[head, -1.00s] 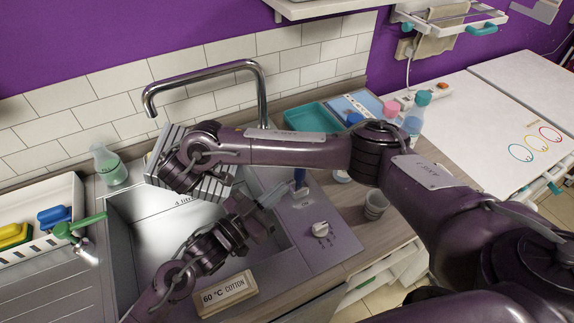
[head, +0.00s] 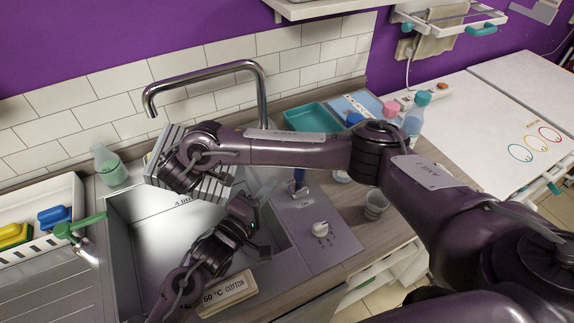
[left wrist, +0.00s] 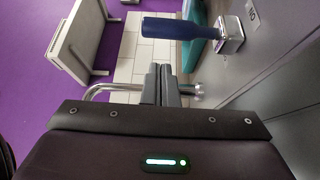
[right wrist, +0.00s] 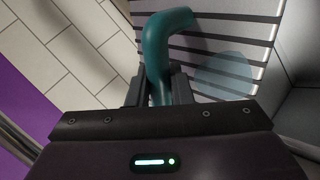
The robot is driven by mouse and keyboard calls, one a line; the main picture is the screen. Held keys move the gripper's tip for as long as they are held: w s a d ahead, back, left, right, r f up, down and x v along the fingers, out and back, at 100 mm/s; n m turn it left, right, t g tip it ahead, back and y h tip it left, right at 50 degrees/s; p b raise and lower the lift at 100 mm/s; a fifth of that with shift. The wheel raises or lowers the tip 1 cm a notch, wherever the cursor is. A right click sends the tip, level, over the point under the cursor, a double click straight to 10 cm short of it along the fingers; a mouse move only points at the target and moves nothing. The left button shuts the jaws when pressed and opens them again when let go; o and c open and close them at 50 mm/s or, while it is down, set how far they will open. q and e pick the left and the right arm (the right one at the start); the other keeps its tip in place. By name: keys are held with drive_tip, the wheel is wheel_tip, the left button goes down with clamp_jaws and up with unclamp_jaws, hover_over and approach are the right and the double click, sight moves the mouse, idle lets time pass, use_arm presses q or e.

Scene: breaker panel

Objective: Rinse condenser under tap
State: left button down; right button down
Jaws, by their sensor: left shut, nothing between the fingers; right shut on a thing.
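The condenser (head: 222,188), a grey finned block, is held tilted over the sink (head: 130,235), below the chrome tap's (head: 262,95) spout. My right gripper (head: 185,165) is shut on its teal handle (right wrist: 157,55); the fins (right wrist: 235,45) fill the upper right of the right wrist view. No water stream is visible. My left gripper (left wrist: 160,72) is shut and empty. In the head view it (head: 266,190) is over the sink's right side, left of a blue lever (head: 299,177). The lever also shows in the left wrist view (left wrist: 185,28), just beyond the fingertips, on a square metal base (left wrist: 230,36).
A soap bottle (head: 110,168) stands at the sink's back left. A green-handled valve (head: 80,226) and white rack (head: 70,195) are to the left. A teal tray (head: 310,117), cup (head: 375,204) and knob (head: 320,229) are right of the sink. A "60 °C COTTON" sign (head: 228,292) is in front.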

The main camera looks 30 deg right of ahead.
use_arm(q)
drive_tip(key=x, duration=0.8)
drive_tip(key=shift+d, duration=0.2)
drive_tip(key=shift+s+m, duration=0.4)
drive_tip(key=shift+s, duration=0.35)
